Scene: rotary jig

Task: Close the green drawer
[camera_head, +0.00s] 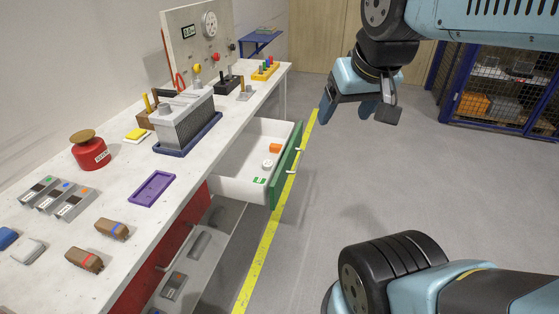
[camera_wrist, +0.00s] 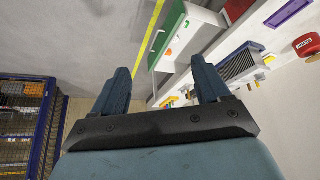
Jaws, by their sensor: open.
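The green drawer (camera_head: 287,165) is pulled out of the white bench on its right side. In the wrist view the drawer's green front (camera_wrist: 166,35) shows beyond the open fingers (camera_wrist: 158,80).
The bench top (camera_head: 135,185) carries a purple tray (camera_head: 152,188), a red weight (camera_head: 90,150), a grey finned block (camera_head: 184,122) and several small parts. A red drawer front (camera_head: 160,250) lies nearer, above an open shelf. The floor right of the yellow line (camera_head: 270,235) is clear. A blue cage (camera_head: 500,90) stands far right.

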